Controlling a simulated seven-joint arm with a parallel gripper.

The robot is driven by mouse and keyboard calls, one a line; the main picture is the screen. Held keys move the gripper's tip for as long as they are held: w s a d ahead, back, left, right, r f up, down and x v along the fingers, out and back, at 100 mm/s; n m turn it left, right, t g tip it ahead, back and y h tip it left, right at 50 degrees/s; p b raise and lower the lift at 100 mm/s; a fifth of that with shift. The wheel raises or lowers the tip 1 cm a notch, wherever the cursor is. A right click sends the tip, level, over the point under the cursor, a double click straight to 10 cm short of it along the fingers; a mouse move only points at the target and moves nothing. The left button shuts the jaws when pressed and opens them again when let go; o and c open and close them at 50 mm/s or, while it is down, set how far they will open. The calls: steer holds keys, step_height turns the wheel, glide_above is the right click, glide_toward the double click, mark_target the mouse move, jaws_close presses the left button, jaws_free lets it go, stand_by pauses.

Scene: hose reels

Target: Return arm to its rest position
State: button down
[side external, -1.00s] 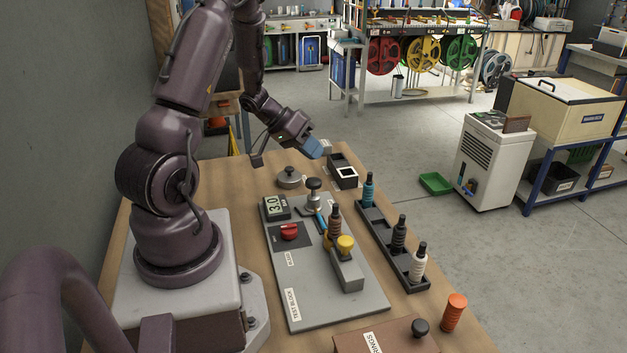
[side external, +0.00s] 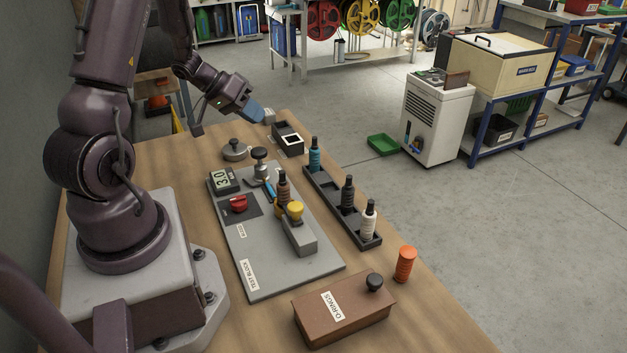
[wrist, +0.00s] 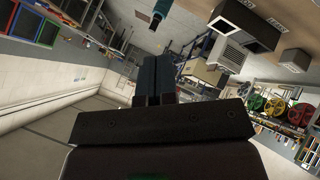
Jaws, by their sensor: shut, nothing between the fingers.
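My gripper (side external: 257,114) is raised above the far end of the wooden bench, with its blue fingers pointing right and down. In the wrist view its two fingers (wrist: 153,80) are shut together with nothing between them. The grey test block plate (side external: 280,262) lies below and nearer the camera, apart from the gripper. It carries a display reading 3.0 (side external: 224,180), a red knob (side external: 238,203), a brown fitting (side external: 283,188) and a yellow-topped knob (side external: 295,210). The arm is bent at the elbow.
A dark rack holds blue (side external: 315,154), black (side external: 347,193) and white (side external: 369,220) fittings. An orange ribbed piece (side external: 405,264) and a brown O-rings box (side external: 345,308) stand near the front. A black open box (side external: 288,139) is close to the gripper. The floor on the right is mostly clear.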

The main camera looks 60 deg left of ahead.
steer(key=shift+n, duration=0.4)
steer(key=s+d+r+m+g+y, duration=0.1)
steer(key=s+d+r+m, duration=0.2)
steer(key=d+r, duration=0.6)
steer(key=s+d+r+m+g+y, duration=0.1)
steer(key=s+d+r+m+g, duration=0.1)
steer(key=d+r, duration=0.8)
steer(key=s+d+m, duration=0.1)
steer(key=s+d, duration=0.1)
steer(key=d, duration=0.5)
steer(key=shift+s+d+y, duration=0.3)
steer(key=shift+s+y, duration=0.1)
